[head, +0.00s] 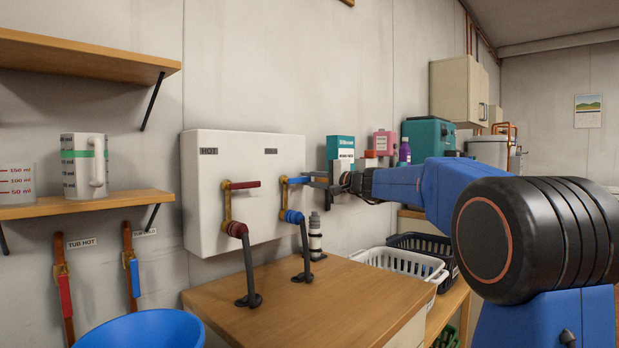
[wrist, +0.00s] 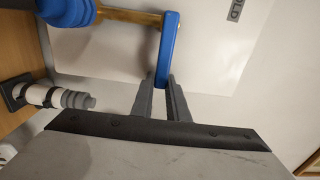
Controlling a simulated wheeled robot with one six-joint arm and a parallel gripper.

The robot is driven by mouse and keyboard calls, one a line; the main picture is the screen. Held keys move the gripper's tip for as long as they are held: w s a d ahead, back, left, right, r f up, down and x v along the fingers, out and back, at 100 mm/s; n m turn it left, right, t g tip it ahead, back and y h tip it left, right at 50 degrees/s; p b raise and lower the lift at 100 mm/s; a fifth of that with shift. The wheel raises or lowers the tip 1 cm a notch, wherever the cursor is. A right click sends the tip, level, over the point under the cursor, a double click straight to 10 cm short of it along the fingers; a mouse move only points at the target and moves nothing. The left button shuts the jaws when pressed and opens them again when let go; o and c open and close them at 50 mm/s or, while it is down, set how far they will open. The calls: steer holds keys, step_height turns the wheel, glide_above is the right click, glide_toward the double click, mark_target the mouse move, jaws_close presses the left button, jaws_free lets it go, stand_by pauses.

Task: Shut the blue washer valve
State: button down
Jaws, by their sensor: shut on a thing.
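The blue washer valve handle (head: 299,180) is on the right side of the white wall box (head: 213,215), below a small label. It sticks out sideways to the right from its brass body (head: 283,200), with a blue collar and grey hose below. My gripper (head: 328,184) comes from the right and is shut on the free end of the blue handle. In the wrist view the blue handle (wrist: 169,48) runs down between the two fingertips (wrist: 163,88). The red hot valve handle (head: 244,185) also points right.
A wooden counter (head: 300,292) lies under the box. A grey and white cylinder (head: 315,238) stands behind the blue valve's hose. Teal and pink boxes stand behind my gripper. White and dark baskets (head: 400,264) are at the right. Shelves are at the left.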

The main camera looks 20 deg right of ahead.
steer(key=shift+f, duration=0.25)
stand_by(0.3)
steer(key=c, duration=1.7)
jaws_free()
steer(key=shift+d+r, duration=0.1)
steer(key=v, duration=1.7)
steer(key=shift+s, duration=0.2)
